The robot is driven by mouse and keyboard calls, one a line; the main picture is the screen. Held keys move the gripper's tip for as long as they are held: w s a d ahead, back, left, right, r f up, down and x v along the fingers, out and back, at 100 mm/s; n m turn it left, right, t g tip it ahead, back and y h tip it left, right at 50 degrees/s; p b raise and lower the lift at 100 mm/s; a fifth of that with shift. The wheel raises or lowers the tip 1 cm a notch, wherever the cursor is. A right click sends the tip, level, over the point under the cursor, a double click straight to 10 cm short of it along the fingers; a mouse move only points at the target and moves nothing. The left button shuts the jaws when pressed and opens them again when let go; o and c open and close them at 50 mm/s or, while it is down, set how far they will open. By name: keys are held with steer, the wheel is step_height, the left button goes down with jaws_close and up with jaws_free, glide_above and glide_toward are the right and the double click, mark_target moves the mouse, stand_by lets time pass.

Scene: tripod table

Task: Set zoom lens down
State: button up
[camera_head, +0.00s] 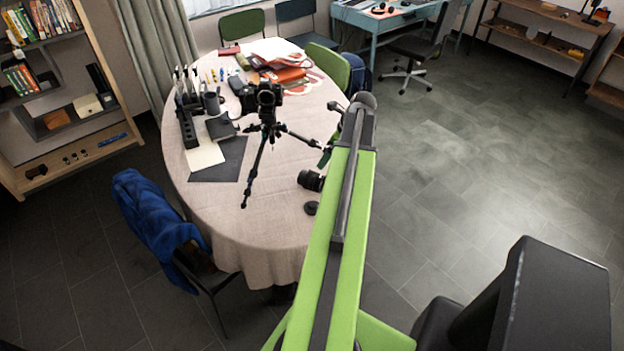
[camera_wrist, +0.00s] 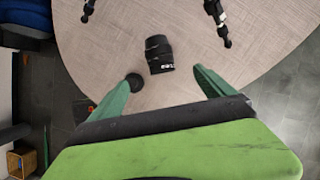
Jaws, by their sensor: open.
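The zoom lens (camera_wrist: 159,54) is a black cylinder lying on its side on the table (camera_wrist: 110,40), near its rounded edge. In the head view the lens (camera_head: 311,180) shows just left of my arm. My gripper (camera_wrist: 163,80) is open, with its two green fingers spread apart. The lens appears between and just beyond the fingertips in the wrist view, with nothing held. I cannot tell the height of the fingers above the table. In the head view my arm hides most of the gripper.
A black lens cap (camera_head: 311,208) lies by the lens, close to the left finger in the wrist view. A tripod with a camera (camera_head: 265,97) stands left of the lens, its legs spread. A chair with a blue jacket (camera_head: 155,215) stands at the table's left.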

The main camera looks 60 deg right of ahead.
mark_target(315, 176)
steer(key=b+x, duration=1.1)
steer(key=x, duration=0.1)
steer(key=shift+s+f, duration=0.1)
steer(key=shift+f, duration=0.25)
steer(key=b+x, duration=0.5)
steer(key=shift+f, duration=0.1)
steer(key=shift+c, duration=0.3)
jaws_close()
steer(key=shift+r, duration=0.2)
